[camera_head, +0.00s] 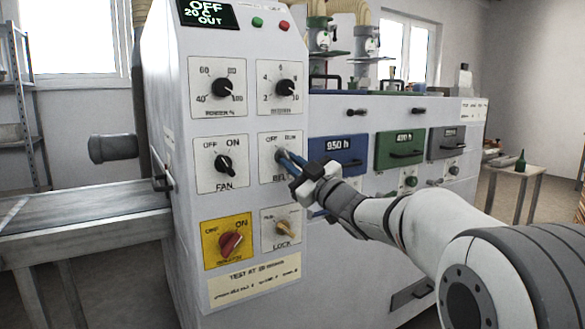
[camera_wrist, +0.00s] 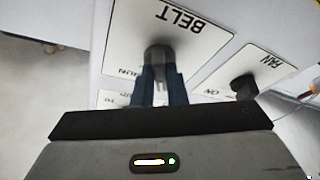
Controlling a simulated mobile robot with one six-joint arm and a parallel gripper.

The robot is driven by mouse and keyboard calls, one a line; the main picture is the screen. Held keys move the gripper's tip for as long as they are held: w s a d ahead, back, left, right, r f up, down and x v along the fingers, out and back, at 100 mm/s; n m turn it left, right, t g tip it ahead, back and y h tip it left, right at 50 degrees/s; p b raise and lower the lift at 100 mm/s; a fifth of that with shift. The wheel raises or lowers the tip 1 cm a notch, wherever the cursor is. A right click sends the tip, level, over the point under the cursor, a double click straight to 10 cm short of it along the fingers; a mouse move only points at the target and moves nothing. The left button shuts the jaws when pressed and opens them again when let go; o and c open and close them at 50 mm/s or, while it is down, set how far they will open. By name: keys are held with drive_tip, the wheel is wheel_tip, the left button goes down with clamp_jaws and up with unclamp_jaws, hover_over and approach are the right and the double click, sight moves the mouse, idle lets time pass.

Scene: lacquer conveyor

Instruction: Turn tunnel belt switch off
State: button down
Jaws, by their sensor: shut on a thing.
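The belt switch plate (camera_head: 269,142) is on the front of the white control cabinet, marked OFF at left and RUN at right. My gripper (camera_head: 283,158) reaches it from the right, and its blue fingers are shut on the belt switch knob. In the wrist view the grey belt knob (camera_wrist: 158,55) sits between the finger tips (camera_wrist: 159,78), below the upside-down BELT label (camera_wrist: 172,14). The fingers hide much of the knob, so I cannot tell which mark it points to.
The fan knob (camera_head: 225,164) is left of the belt switch, and the lock knob (camera_head: 284,227) is below it. A red knob on a yellow plate (camera_head: 243,221) is at lower left. Two dials (camera_head: 285,87) sit above. A display (camera_head: 207,13) reads OFF, 20 C, OUT. A conveyor bed (camera_head: 80,207) extends left.

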drive_tip(key=shift+n, duration=0.3)
drive_tip(key=c, duration=1.5)
unclamp_jaws()
drive_tip(key=shift+o, duration=0.2)
drive_tip(key=v, duration=0.7)
drive_tip(key=shift+s+d, duration=0.2)
drive_tip(key=shift+d, duration=0.15)
